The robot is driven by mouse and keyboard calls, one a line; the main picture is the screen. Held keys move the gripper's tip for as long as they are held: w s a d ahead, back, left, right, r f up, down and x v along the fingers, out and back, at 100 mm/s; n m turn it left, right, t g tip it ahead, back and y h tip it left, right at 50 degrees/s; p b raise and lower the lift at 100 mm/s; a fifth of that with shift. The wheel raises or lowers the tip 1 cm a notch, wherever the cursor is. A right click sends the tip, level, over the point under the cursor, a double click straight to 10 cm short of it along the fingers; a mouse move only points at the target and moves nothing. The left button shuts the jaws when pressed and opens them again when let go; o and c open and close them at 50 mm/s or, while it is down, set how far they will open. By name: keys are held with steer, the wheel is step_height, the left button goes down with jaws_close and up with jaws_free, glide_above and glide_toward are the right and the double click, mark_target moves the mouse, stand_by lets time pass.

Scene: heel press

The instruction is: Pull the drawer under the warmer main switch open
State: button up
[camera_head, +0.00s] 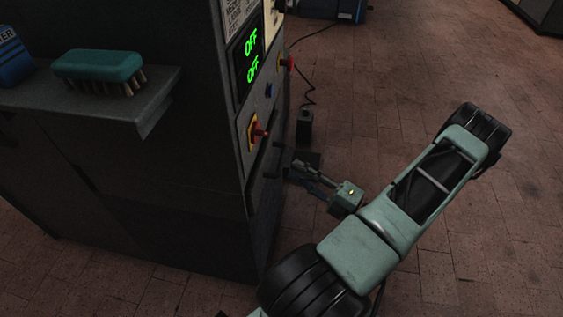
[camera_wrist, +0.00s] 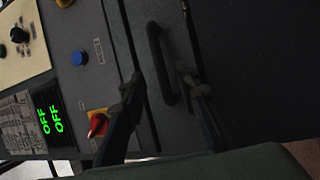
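The warmer main switch, a red knob on a yellow plate (camera_head: 257,131), is on the machine's front panel; it also shows in the wrist view (camera_wrist: 97,124). The drawer (camera_head: 262,185) under it is dark and looks closed. Its black bar handle (camera_wrist: 160,62) stands out from the drawer front in the wrist view. My gripper (camera_head: 294,172) is close to the drawer front. In the wrist view its two fingers (camera_wrist: 159,80) are spread, one on each side of the handle in the picture. I cannot tell whether they touch it.
A teal brush (camera_head: 98,67) lies on the side shelf (camera_head: 150,100). A dark pedal-like box (camera_head: 304,127) with a cable stands on the floor.

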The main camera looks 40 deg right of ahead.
mark_target(282, 159)
steer(key=b+x, duration=0.1)
steer(key=x, duration=0.5)
steer(key=shift+w, duration=0.2)
jaws_close()
